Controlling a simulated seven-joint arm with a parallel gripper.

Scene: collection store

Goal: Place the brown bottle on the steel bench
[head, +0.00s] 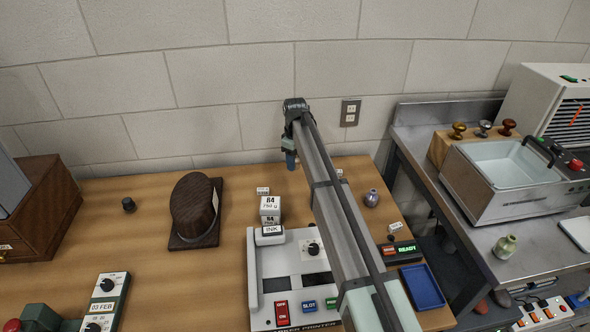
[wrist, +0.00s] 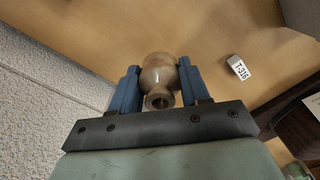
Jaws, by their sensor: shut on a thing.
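A brownish, round-bodied bottle (wrist: 158,72) sits between the blue fingers of my gripper (wrist: 155,88) in the wrist view, its neck and open mouth towards the camera. My gripper is shut on it. In the head view my gripper (head: 291,160) points down over the back of the wooden table, near the wall; the bottle is not discernible there. The steel bench (head: 418,150) stands at the right, apart from the wooden table. I cannot tell whether the bottle touches the table.
The wooden table (head: 140,235) carries a hat on a stand (head: 196,208), a label printer (head: 262,290), a grey vase (head: 372,198) and a blue tray (head: 422,287). On the bench are a sink unit (head: 485,208), several knobs and a green vase (head: 506,246). A gap separates table and bench.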

